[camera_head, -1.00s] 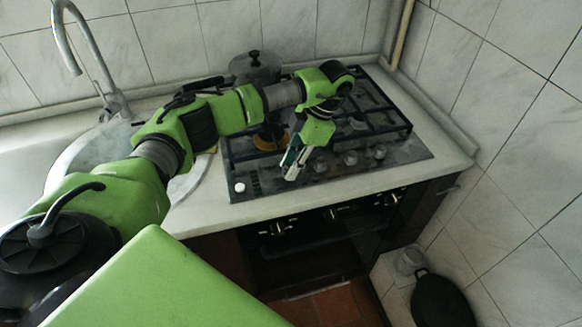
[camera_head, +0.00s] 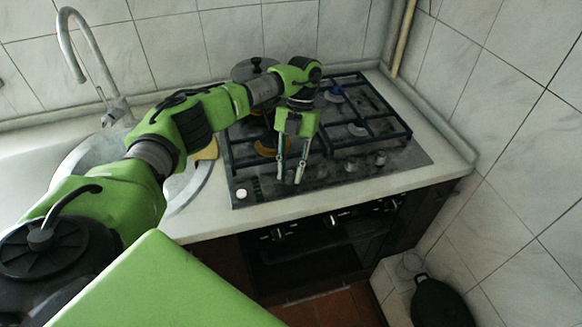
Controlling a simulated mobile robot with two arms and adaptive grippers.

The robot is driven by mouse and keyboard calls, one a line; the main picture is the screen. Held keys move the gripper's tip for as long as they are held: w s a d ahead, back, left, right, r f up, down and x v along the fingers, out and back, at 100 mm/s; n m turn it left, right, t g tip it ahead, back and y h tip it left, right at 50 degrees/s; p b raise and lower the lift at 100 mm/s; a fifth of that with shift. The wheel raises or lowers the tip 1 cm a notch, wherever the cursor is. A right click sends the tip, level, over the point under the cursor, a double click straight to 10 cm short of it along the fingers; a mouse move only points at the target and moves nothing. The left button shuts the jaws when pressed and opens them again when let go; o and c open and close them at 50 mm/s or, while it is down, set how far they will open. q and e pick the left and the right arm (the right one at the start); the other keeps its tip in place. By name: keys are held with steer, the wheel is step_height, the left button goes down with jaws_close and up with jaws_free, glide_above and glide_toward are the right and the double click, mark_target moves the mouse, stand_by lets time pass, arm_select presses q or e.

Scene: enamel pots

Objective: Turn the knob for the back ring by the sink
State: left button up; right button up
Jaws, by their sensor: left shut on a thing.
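The hob (camera_head: 408,158) has a row of knobs along its front. Visible are a right knob (camera_head: 380,159), a second knob (camera_head: 351,163) and a third knob (camera_head: 320,169). My left gripper (camera_head: 289,178) points down at the left end of this row, shut on a knob there that its fingers mostly hide. A dark lidded pot (camera_head: 256,66) stands at the back left of the hob, nearest the sink (camera_head: 68,168); my arm hides most of it and the back left ring. My right gripper is out of view.
A blue patch, perhaps a flame, shows at the back right ring (camera_head: 335,92). A tap (camera_head: 70,50) rises over the sink. Black grates and the tiled right wall (camera_head: 505,130) bound the area.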

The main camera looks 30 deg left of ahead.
arm_select(q)
steer(key=n+p, duration=0.1)
steer(key=n+h+p, duration=0.1)
steer(key=n, duration=0.1)
steer(key=n+t+p, duration=0.1)
steer(key=shift+a+r+n+h, duration=0.2)
steer(key=shift+r+n+h, duration=0.05)
steer(key=shift+n+h, duration=0.05)
steer(key=n+t+p, duration=0.1)
steer(key=n+p, duration=0.2)
steer(key=n+t+h+p, duration=0.1)
steer(key=n+p, duration=0.4)
steer(key=p, duration=0.1)
steer(key=shift+s+n+t+h+p, duration=0.25)
steer(key=shift+n+t+h+p, duration=0.05)
steer(key=shift+n+t, duration=0.1)
steer(key=shift+n+t+p, duration=0.3)
steer(key=shift+n+p, duration=0.5)
steer(key=shift+p, duration=0.25)
steer(key=shift+f+n+p, duration=0.2)
steer(key=shift+n+p, duration=0.2)
steer(key=shift+p, duration=0.1)
steer(key=o, duration=1.1)
